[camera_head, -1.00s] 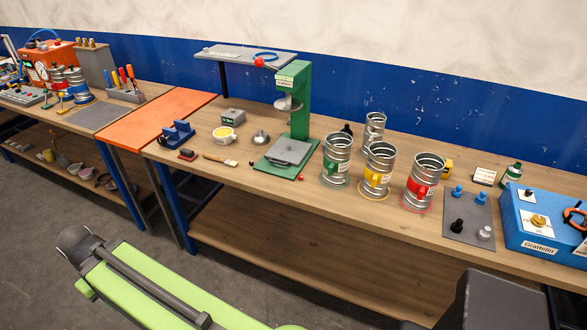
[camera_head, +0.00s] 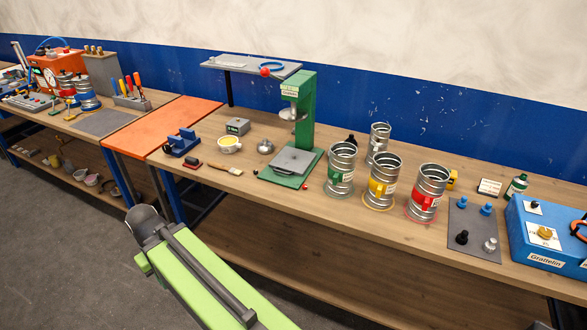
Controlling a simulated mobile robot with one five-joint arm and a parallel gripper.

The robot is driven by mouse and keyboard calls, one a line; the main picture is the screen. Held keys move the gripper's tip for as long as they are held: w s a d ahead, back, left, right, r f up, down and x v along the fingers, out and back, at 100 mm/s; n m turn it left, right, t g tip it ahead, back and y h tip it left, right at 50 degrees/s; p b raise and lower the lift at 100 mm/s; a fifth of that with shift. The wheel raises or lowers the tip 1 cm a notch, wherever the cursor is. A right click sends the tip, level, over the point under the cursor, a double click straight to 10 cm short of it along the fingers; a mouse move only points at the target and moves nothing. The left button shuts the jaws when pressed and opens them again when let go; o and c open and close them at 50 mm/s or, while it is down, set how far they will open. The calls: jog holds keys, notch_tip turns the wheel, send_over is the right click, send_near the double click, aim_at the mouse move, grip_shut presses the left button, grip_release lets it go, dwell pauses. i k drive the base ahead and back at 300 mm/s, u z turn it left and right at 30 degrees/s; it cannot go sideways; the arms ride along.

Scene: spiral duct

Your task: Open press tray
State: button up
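The green press (camera_head: 307,110) stands on the wooden workbench, with a green base plate and an upright green column. A grey tray (camera_head: 294,161) lies flat on the press base, below the round press head (camera_head: 292,113). A small red knob (camera_head: 305,187) shows at the front right of the base. The fingers of my gripper cannot be made out in this view.
Ribbed metal duct pieces with green (camera_head: 341,168), yellow (camera_head: 382,180) and red (camera_head: 427,191) labels stand right of the press. A brush (camera_head: 226,168), a yellow-filled cup (camera_head: 229,144) and a blue holder (camera_head: 182,142) lie left. A grey shelf (camera_head: 250,66) overhangs behind. The bench's front edge is clear.

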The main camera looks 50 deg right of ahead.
aim_at(291, 160)
jog(key=z, duration=0.1)
jog(key=i, duration=1)
jog(key=u, duration=0.05)
